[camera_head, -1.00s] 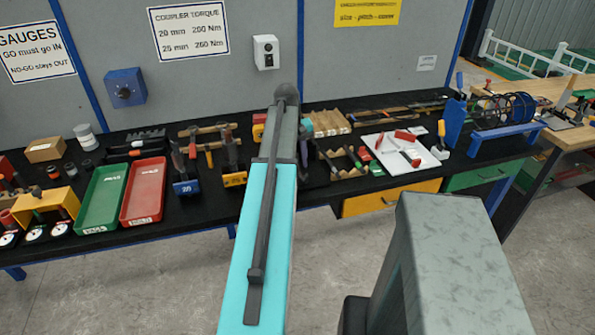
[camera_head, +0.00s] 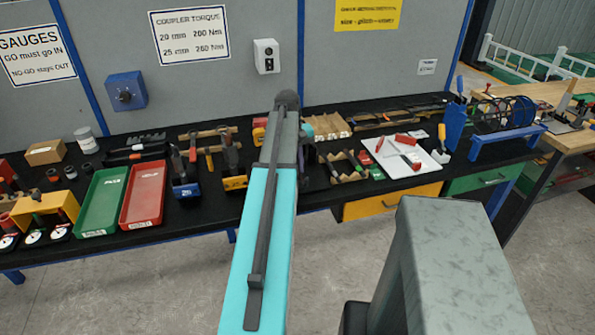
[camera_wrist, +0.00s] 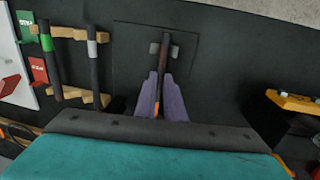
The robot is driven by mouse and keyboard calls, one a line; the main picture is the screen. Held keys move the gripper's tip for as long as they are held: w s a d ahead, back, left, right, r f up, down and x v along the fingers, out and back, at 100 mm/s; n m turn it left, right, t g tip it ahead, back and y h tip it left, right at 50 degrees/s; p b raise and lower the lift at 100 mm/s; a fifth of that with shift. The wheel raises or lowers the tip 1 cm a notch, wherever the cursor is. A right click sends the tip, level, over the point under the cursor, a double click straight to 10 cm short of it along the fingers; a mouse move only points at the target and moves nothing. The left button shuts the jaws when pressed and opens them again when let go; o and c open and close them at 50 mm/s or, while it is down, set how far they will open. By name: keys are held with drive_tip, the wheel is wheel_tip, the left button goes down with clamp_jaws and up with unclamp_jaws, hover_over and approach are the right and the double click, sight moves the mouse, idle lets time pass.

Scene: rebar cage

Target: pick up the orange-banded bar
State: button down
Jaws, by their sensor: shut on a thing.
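In the wrist view, my gripper (camera_wrist: 160,100) has its two purple fingers closed around a dark bar. A small patch of orange shows on the orange-banded bar (camera_wrist: 157,110) between the fingers. The bar's far end extends past the fingertips over a grey block on a dark square mat. Whether the bar is clear of that block I cannot tell. In the head view my own arm hides the gripper and the bar.
A wooden rack (camera_wrist: 70,32) holds a green-banded bar (camera_wrist: 46,42) and a grey-banded bar (camera_wrist: 92,45), left of my gripper. A white board (camera_head: 407,157) with red pieces lies to the right. Green (camera_head: 100,205) and red (camera_head: 143,195) trays stand at left.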

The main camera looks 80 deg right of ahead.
drive_tip(key=shift+r, duration=0.2)
drive_tip(key=shift+d+r+b, duration=0.1)
drive_tip(key=shift+r+b, duration=0.55)
drive_tip(key=shift+r, duration=0.8)
drive_tip(key=shift+s+a+r, duration=0.1)
drive_tip(key=shift+a, duration=0.2)
drive_tip(key=s+a+b, duration=0.1)
drive_tip(key=s+a, duration=0.2)
drive_tip(key=a, duration=0.4)
drive_tip(key=s+a+r+b, duration=0.1)
drive_tip(key=s+a+b, duration=0.1)
drive_tip(key=a, duration=0.5)
drive_tip(key=shift+s+a+r, duration=0.2)
drive_tip(key=shift+s+r, duration=0.05)
drive_tip(key=shift+s, duration=0.15)
